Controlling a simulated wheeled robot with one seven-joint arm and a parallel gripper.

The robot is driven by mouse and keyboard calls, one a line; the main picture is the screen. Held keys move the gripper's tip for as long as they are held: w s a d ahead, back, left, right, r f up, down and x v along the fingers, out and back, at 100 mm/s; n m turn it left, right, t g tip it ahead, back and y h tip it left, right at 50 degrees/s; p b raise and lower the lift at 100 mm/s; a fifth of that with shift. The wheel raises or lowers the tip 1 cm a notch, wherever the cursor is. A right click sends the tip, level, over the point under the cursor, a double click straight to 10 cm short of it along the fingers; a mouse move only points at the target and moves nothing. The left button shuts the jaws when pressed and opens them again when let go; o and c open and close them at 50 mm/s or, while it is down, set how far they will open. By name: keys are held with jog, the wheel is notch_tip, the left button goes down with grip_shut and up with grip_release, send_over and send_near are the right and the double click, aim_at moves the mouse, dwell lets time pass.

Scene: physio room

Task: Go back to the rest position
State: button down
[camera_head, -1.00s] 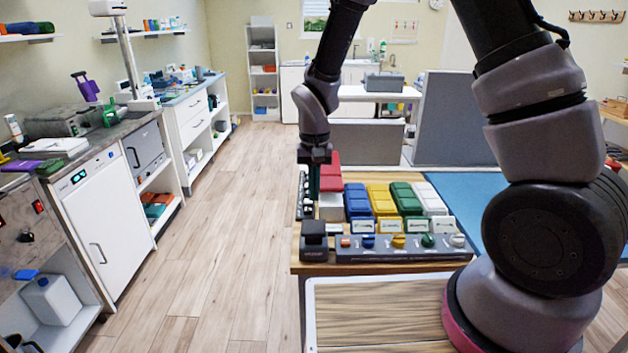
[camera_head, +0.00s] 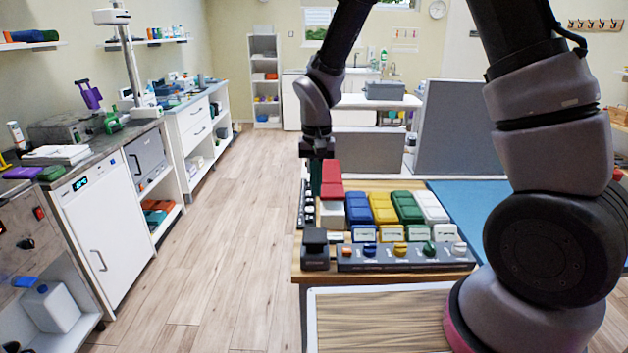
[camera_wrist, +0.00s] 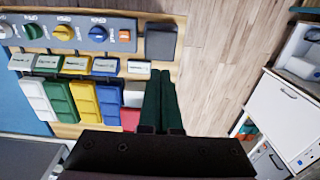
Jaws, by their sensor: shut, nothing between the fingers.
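My gripper (camera_head: 316,176) hangs over the left end of the wooden table (camera_head: 285,268), pointing down beside the red block (camera_head: 331,178). In the wrist view my gripper (camera_wrist: 160,88) shows two dark green fingers side by side and closed, with nothing seen between them. The arm reaches in from the right of the head view, bent at the elbow. Whether the fingers touch anything on the table cannot be told.
Blue (camera_head: 359,208), yellow (camera_head: 382,208), green (camera_head: 406,207) and white (camera_head: 431,207) blocks stand in a row behind a grey knob panel (camera_head: 400,262). A black box (camera_head: 315,250) sits at the left corner. Open floor (camera_head: 215,220) lies left of the table.

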jog(key=s+d+r+m+t+y, duration=0.1)
jog(key=d+r, duration=0.5)
jog(key=r, duration=0.3)
jog(key=s+d+r+m+t, duration=0.1)
jog(key=d+r+t, duration=0.1)
jog(key=d+r, duration=0.55)
jog(key=s+d+r+m+t, duration=0.1)
jog(key=s+d+r+t, duration=0.3)
jog(key=s+d+r, duration=0.4)
jog(key=s+r, duration=0.4)
jog(key=shift+d+m+y, duration=0.4)
jog(key=shift+w, duration=0.1)
